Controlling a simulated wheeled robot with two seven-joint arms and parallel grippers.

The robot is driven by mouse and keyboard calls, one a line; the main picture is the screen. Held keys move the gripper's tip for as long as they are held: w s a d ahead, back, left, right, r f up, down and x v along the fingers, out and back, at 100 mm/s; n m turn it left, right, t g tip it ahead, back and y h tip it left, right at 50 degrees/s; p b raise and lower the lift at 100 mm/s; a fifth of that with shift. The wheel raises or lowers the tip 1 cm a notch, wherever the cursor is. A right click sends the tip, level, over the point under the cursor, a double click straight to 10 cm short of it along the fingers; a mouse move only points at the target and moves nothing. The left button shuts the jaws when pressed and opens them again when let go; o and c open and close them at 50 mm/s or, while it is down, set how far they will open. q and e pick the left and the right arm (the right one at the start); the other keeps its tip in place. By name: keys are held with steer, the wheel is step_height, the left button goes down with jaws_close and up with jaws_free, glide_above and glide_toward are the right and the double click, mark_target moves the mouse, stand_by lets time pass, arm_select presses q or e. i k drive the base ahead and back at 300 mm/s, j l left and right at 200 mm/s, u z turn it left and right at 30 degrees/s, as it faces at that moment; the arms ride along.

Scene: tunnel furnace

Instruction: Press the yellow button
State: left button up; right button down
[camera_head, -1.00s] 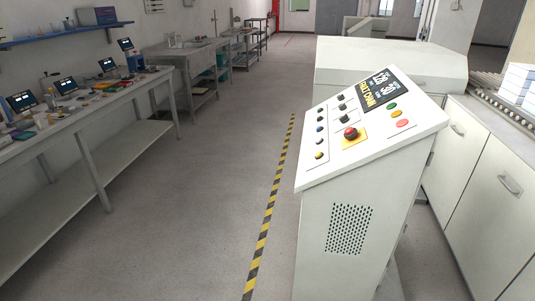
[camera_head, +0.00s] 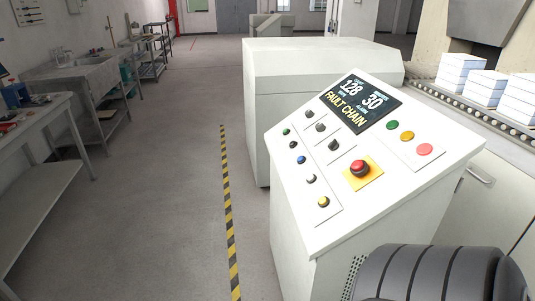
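The sloped white control panel (camera_head: 300,222) stands right of centre in the head view. A small yellow button (camera_head: 323,202) sits at the lower end of its left column of buttons. A second, darker yellow button (camera_head: 407,136) is in the right-hand group, between a green button (camera_head: 392,125) and a pink-red one (camera_head: 424,149). A red mushroom button (camera_head: 359,168) stands on a yellow square plate (camera_head: 371,181). A dark ribbed part, which seems to be one of my arms, shows at the bottom right, in front of the panel's base. Neither gripper is in view.
A display (camera_head: 360,101) on the panel reads "FAULT CHAIN". A large white cabinet (camera_head: 262,122) stands behind the panel. White stacked blocks (camera_head: 486,87) rest on a roller conveyor (camera_head: 440,100) at the right. A yellow-black floor stripe (camera_head: 229,215) runs along open floor, with workbenches at the left.

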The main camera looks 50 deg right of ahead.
mark_target(323, 200)
steer(key=i+j, duration=0.1)
steer(key=i, duration=2.25)
steer(key=i+z, duration=0.15)
steer(key=z, duration=0.3)
steer(key=i+z, duration=0.15)
steer(key=z, duration=0.25)
steer(key=i+j+z, duration=0.1)
steer(key=z, duration=0.35)
steer(key=i+j+z, duration=0.1)
steer(key=z, duration=2.85)
